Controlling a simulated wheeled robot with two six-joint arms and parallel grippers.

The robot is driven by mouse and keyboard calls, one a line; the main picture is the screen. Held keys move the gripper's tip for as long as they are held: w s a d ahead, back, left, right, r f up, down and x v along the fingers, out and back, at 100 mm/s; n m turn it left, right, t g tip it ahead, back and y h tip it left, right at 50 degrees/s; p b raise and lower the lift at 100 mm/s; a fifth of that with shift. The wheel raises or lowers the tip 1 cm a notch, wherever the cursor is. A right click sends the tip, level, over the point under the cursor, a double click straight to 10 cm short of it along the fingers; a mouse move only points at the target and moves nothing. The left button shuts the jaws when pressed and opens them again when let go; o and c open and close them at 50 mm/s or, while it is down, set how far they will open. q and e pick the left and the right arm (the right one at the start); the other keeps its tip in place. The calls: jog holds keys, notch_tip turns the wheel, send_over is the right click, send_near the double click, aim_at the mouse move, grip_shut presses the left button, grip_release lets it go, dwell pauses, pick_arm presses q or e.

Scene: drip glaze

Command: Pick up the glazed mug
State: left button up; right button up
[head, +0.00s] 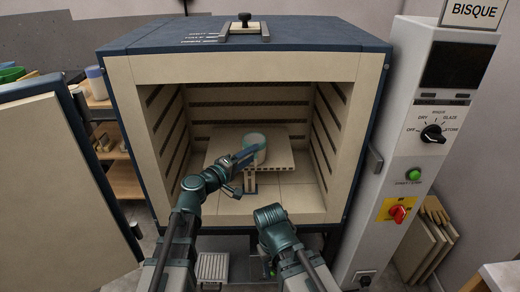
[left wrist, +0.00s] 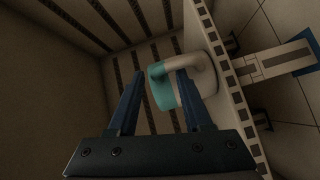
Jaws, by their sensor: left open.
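The glazed mug (head: 257,140) stands on a pale kiln shelf (head: 218,152) inside the open kiln. In the left wrist view the mug (left wrist: 162,93) has a teal glazed band at its rim, a pale lower body and a pale curved handle. My left gripper (head: 246,161) is open at the near side of the mug. In the wrist view its two fingers (left wrist: 160,74) frame part of the mug, with the handle by the right finger. Whether they touch it I cannot tell. My right arm is low in front of the kiln; its gripper does not show.
The kiln's frame (head: 117,72) and ribbed side walls surround the shelf closely. A post (head: 250,183) stands under the shelf's front edge. The kiln door (head: 65,190) is swung open at left. A control panel (head: 432,130) stands at right. The kiln floor in front is mostly bare.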

pick_arm(q)
jog(key=shift+s+a, duration=0.1)
jog(key=shift+c, duration=0.2)
grip_shut()
dwell(1.1)
